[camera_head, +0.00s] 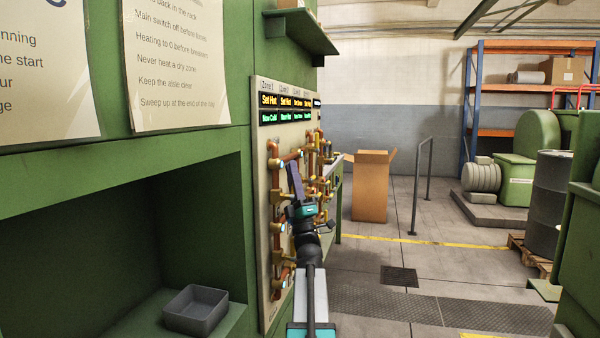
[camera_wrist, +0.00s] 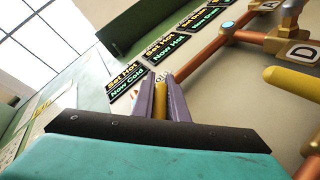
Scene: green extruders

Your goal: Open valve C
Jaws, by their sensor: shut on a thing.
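A pale panel (camera_head: 262,190) on the green cabinet carries copper pipes (camera_head: 275,235) with brass valves. In the wrist view my gripper (camera_wrist: 163,85) points at the panel, its two purple fingers shut on a yellow valve handle (camera_wrist: 160,103) lying between them. A small tag at the fingertips is partly covered, so I cannot read which letter this valve bears. A tag D (camera_wrist: 303,53) and a tag A (camera_wrist: 268,5) show to the right. In the head view my gripper (camera_head: 294,178) is against the panel, and the handle it holds is hidden.
Another yellow handle (camera_wrist: 290,80) sticks out at the right in the wrist view. Zone displays (camera_head: 285,108) top the panel, one reading Set Hot, Now Cold. A green shelf (camera_head: 300,32) juts above. A grey tray (camera_head: 195,310) sits in the left recess.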

